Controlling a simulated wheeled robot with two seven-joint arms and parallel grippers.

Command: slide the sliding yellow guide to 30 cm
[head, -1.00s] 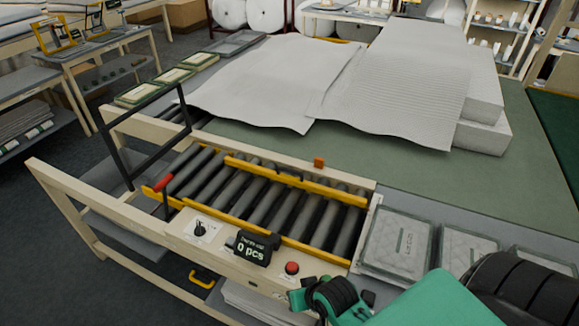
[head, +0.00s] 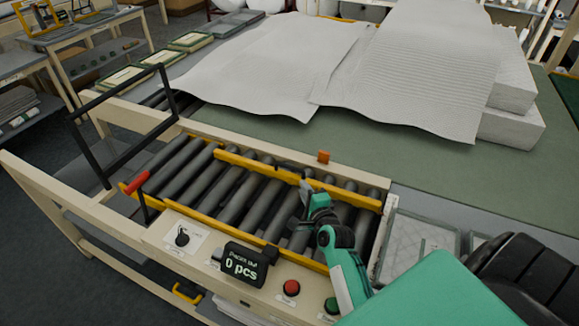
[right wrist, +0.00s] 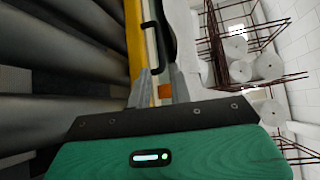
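A yellow guide bar (head: 235,159) runs along the far side of the dark rollers, with a black handle (head: 287,168) on it. In the right wrist view the yellow guide (right wrist: 134,35) and black handle (right wrist: 160,30) lie just ahead of the fingertips. My right gripper (head: 306,190) is above the rollers, close to the guide near its handle. Its two fingers (right wrist: 160,85) stand apart with nothing clearly between them; I cannot tell whether they touch the guide. An orange block (head: 323,157) sits on the wooden rail behind the guide. My left gripper is not in view.
A second yellow bar (head: 200,218) edges the near side of the rollers (head: 232,195). The front panel holds a red button (head: 291,288), a counter display reading 0 pcs (head: 244,265) and a knob (head: 182,238). White wadding sheets (head: 270,65) cover the table behind.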

